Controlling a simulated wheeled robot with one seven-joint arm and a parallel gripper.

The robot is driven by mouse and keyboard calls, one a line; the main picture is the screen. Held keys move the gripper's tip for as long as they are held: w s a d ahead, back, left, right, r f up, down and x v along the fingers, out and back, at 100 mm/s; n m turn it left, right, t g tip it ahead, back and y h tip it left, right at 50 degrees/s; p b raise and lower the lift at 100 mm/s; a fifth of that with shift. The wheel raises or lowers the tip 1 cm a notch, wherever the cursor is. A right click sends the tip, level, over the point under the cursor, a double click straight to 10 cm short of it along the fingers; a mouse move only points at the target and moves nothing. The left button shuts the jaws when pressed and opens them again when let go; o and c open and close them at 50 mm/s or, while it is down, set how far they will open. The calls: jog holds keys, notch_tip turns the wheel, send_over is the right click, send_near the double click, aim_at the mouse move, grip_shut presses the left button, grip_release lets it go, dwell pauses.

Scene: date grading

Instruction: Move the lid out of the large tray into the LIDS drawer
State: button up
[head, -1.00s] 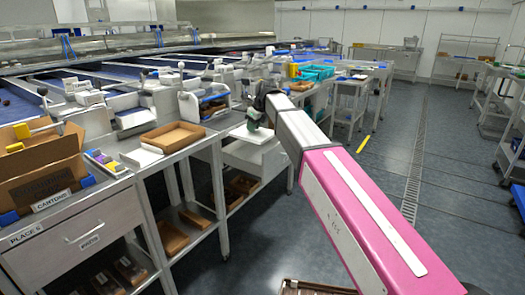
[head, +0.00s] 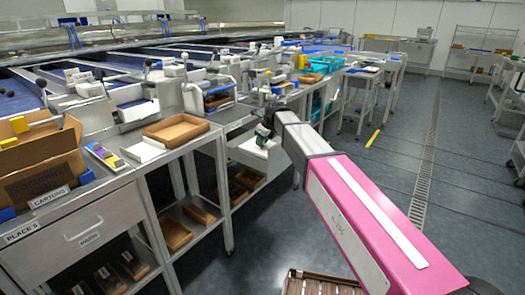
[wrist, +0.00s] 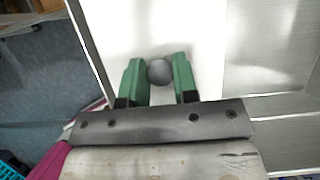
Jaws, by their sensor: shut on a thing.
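My gripper (wrist: 159,82) has green fingers standing on either side of a round grey knob (wrist: 159,71) and is shut on it. The knob sits against a smooth white panel (wrist: 194,30). In the head view my gripper (head: 263,134) is at a white drawer-like unit (head: 250,154) under the bench edge, small and partly hidden by my arm. I cannot tell whether the panel is a drawer front or a lid. A brown tray (head: 150,134) lies on the near bench. No LIDS label is readable.
A carton (head: 45,160) and a drawer marked PADS (head: 75,232) stand at the left. Brown boxes sit on the lower shelves. A slatted brown crate (head: 318,284) is at the bottom edge. The floor (head: 400,150) to the right is open.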

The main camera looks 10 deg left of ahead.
aim_at(262, 150)
jog(key=shift+f, duration=2.4)
jog(key=shift+f, duration=0.1)
jog(key=o, duration=0.9)
jog(key=v, duration=1.2)
jog(key=shift+s, duration=0.1)
